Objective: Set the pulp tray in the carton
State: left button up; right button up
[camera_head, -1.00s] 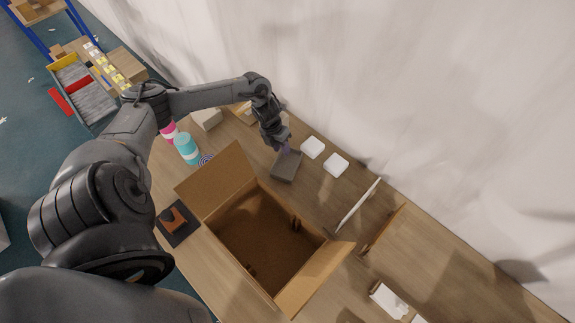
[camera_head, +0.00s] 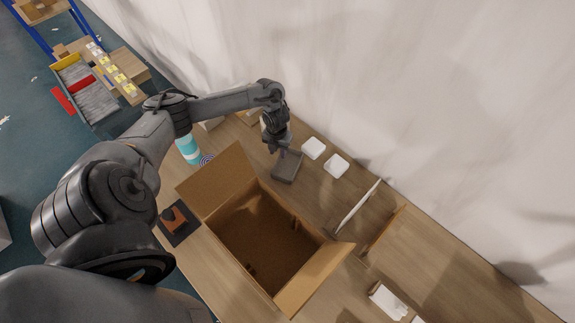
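The pulp tray, a small grey shallow tray (camera_head: 287,168), lies on the wooden table beyond the carton. The open brown carton (camera_head: 222,217) stands in the middle of the table with flaps spread outward; its visible floor is bare. My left gripper (camera_head: 277,149) points down at the tray's upper left edge. Its fingertips are small and dark there, so I cannot tell whether they grip the rim. The tray looks at table level. My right gripper is not in view.
Two white pads (camera_head: 336,165) lie right of the tray. A teal and white cylinder (camera_head: 188,149) stands at the left. A dark mat with an orange-brown piece (camera_head: 174,219) lies left of the carton.

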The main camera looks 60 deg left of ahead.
aim_at(287, 165)
pick_arm(q)
jog(key=shift+s+d+f, duration=0.1)
jog(key=shift+s+f, duration=0.05)
jog(key=shift+f, duration=0.9)
jog(key=shift+s+f, duration=0.15)
jog(key=shift+f, duration=0.9)
grip_shut()
